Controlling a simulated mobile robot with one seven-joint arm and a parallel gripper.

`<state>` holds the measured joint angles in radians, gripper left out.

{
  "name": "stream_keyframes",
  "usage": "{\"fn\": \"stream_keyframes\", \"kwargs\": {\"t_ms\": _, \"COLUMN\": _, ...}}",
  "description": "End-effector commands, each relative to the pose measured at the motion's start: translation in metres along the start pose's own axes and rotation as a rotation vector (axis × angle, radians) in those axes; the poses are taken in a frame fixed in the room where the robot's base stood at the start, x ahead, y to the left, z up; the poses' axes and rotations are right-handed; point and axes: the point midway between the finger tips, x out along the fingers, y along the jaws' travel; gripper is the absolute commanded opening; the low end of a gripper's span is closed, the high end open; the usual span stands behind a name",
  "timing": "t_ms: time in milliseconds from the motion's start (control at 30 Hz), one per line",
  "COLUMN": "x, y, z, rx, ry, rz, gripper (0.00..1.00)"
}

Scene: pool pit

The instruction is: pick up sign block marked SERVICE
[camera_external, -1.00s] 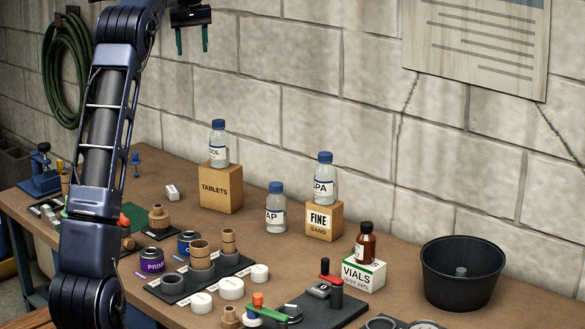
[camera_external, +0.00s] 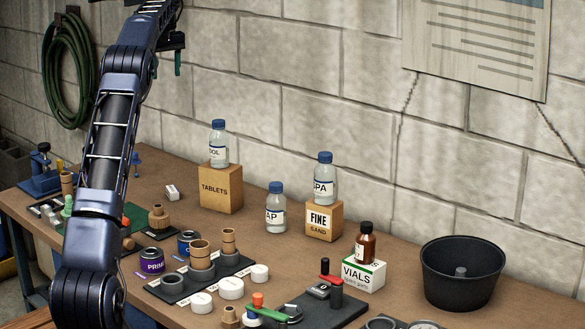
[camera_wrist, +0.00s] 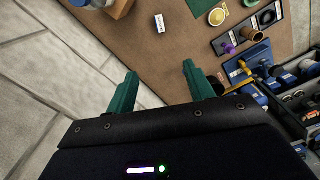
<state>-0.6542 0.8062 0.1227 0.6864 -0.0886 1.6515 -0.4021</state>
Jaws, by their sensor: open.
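A small white block (camera_external: 172,192) with dark marking stands on the brown workbench, left of the TABLETS box. It also shows in the wrist view (camera_wrist: 159,23), near the top centre; its lettering is too small to read, so I cannot confirm SERVICE. My gripper (camera_wrist: 160,70) has two green fingers spread apart with nothing between them. In the external view my gripper (camera_external: 167,65) is high above the bench, well above the block and not touching it, partly hidden by my arm.
The TABLETS box (camera_external: 221,188) with a bottle on top stands right of the block. A tan stepped fitting (camera_external: 159,218) is in front of it. A blue vise-like tool (camera_external: 40,180) is at the far left. The block wall (camera_external: 290,70) rises behind the bench.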

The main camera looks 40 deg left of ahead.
Motion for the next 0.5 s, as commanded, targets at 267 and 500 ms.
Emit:
{"fn": "stream_keyframes", "kwargs": {"t_ms": 267, "x": 0.033, "y": 0.000, "z": 0.002, "rx": 0.001, "ry": -0.004, "rz": -0.002, "gripper": 0.53}}
{"fn": "stream_keyframes", "kwargs": {"t_ms": 500, "x": 0.084, "y": 0.000, "z": 0.002, "rx": 0.001, "ry": -0.005, "rz": -0.002, "gripper": 0.53}}
